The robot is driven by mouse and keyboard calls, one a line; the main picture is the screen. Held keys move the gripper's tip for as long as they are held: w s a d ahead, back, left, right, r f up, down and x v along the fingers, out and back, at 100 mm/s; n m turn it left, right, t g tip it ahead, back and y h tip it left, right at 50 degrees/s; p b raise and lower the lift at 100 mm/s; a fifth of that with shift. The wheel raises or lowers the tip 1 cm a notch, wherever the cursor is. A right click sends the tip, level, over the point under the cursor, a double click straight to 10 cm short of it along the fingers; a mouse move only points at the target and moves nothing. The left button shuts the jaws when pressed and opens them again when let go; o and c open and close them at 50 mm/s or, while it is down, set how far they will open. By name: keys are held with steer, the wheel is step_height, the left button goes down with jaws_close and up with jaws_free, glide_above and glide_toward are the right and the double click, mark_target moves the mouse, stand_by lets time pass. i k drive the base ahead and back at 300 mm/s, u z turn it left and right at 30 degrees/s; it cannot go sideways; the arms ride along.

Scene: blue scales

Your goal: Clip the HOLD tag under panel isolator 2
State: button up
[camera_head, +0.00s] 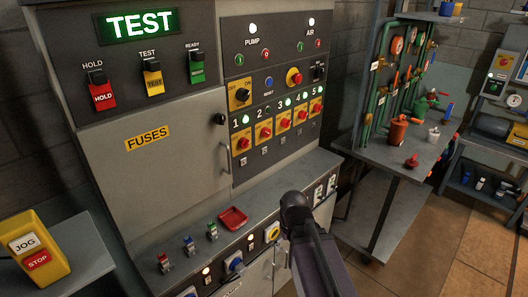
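The red HOLD tag (102,96) hangs by its black clip (95,75) under the HOLD label at the upper left of the grey cabinet. Panel isolator 2 (265,132) is a red knob on a yellow plate, second from the left in the row of numbered isolators. The lamp by its number looks dark, while those by 1, 3, 4 and 5 glow green. A small fitting (265,151) sits below isolator 2, with no tag on it. A dark part of my arm rises at the lower middle. My gripper is not visible.
A yellow TEST tag (153,81) and a green READY tag (197,72) hang right of the HOLD tag. A ledge below carries several small clips and a red tray (233,218). The FUSES door (155,165) is shut. A yellow JOG/STOP box (35,248) stands lower left.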

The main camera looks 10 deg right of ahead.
mark_target(101, 91)
steer(key=u, duration=1.35)
steer(key=k, duration=0.75)
steer(key=z, duration=0.15)
